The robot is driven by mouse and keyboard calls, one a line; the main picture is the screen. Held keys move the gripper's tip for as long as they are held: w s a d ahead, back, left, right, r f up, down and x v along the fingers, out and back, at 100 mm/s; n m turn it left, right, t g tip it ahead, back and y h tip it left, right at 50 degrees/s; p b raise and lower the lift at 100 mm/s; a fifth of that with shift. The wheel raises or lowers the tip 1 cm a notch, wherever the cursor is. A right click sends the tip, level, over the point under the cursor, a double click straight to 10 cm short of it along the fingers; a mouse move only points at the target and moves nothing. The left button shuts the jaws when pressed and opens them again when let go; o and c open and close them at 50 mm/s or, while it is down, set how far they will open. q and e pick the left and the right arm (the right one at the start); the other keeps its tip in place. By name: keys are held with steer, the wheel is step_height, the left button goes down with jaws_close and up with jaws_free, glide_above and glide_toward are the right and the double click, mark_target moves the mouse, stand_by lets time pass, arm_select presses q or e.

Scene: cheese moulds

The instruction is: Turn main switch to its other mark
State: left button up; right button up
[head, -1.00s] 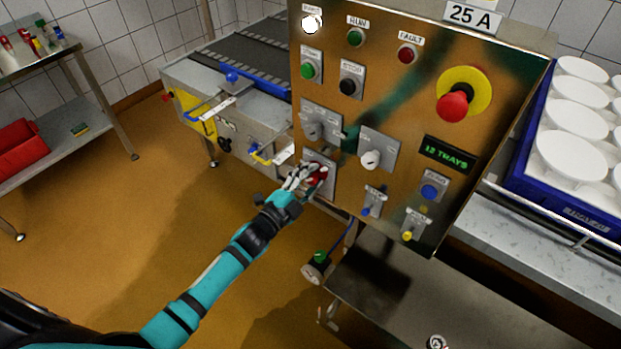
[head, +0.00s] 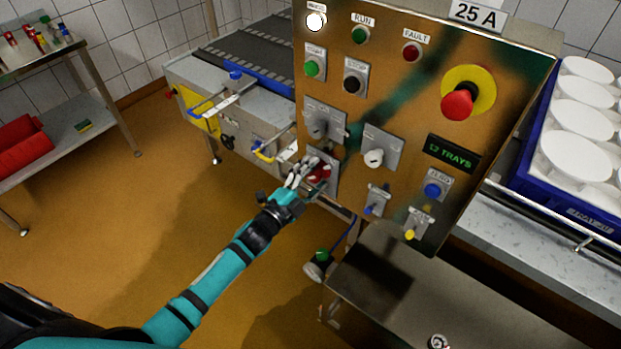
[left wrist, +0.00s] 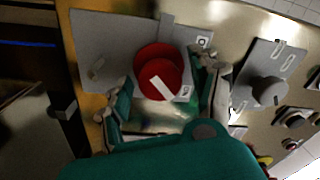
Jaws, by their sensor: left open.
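The main switch is a red round knob (head: 322,171) on a grey plate, low on the left of the control panel. It is large in the left wrist view (left wrist: 158,62), with a pale bar across its face that slants down to the right. Two small white labels with dark marks sit on the plate to its right; the marks are too small to read. My left gripper (head: 309,169) is at the switch, partly covering it. In the left wrist view my open fingers (left wrist: 163,84) stand either side of the knob's lower part, apparently clear of it. My right gripper is out of view.
The control panel (head: 400,95) carries other knobs close to the right, such as a white selector (head: 374,158), and a red emergency button (head: 458,104). A conveyor (head: 245,60) stands behind on the left. A steel table (head: 420,275) lies below. Floor to the left is clear.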

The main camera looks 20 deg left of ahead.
arm_select(q)
steer(key=v, duration=1.2)
steer(key=s+a+f+n+g+y, duration=0.1)
steer(key=s+f+n+g+y, duration=0.2)
steer(key=f, duration=0.7)
steer(key=s+a+f+n+g, duration=0.2)
steer(key=s+f+n, duration=0.15)
steer(key=f, duration=0.65)
steer(key=s+a+f+n+g+y, duration=0.15)
steer(key=s+f, duration=0.25)
steer(key=f, duration=0.6)
steer(key=s+f+n+g, duration=0.2)
steer(key=s+f, duration=0.3)
steer(key=s, duration=0.4)
steer(key=s+d+f+n+g+y, duration=0.1)
steer(key=s+f+g, duration=0.3)
steer(key=s, duration=0.6)
steer(key=s+d+f+n+g+y, duration=0.1)
steer(key=s+f+n+g, duration=0.2)
steer(key=s+f, duration=0.4)
steer(key=s+g, duration=0.1)
steer(key=s, duration=0.2)
steer(key=shift+f, duration=0.3)
